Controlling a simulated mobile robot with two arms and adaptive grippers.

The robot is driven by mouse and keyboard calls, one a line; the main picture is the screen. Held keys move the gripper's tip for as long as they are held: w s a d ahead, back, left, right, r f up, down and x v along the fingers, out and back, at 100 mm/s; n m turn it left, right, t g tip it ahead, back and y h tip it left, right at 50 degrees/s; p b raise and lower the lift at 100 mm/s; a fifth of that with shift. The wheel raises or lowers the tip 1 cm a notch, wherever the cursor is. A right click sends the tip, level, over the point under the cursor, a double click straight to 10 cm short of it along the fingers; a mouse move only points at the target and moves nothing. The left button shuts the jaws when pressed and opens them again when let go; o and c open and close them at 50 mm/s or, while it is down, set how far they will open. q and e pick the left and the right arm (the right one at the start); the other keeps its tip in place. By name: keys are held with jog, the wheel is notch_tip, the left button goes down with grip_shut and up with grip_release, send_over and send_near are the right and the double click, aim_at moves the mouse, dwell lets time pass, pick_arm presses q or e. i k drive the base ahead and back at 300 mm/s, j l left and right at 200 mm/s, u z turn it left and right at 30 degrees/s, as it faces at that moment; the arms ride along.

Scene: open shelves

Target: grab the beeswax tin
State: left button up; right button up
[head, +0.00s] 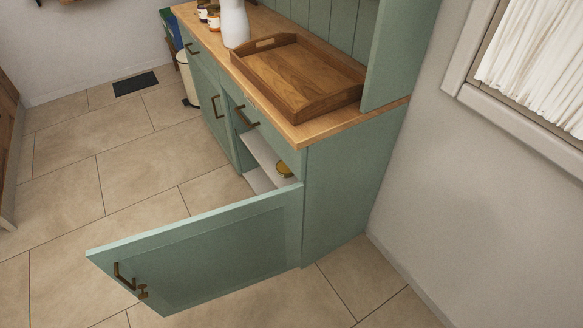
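A small round tin with a yellow-gold lid (284,169) sits on a white shelf inside the green cabinet (340,190). It may be the beeswax tin, but no label can be read. The cabinet's side and frame hide part of the shelf around it. The cabinet door (215,255) stands wide open toward the lower left. Neither of my grippers is in view.
A wooden tray (268,78) and a white vase (234,24) stand on the wooden countertop, with small jars (208,14) behind. The open door juts over the tiled floor (110,190), which is clear to the left. A wall and curtained window (540,60) are at right.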

aim_at(282, 169)
jog(key=i+j+z, duration=0.15)
jog(key=j+z, duration=0.2)
jog(key=i+j+z, duration=0.1)
jog(key=j+z, duration=0.3)
jog(key=i+j+z, duration=0.1)
jog(key=j+z, duration=0.25)
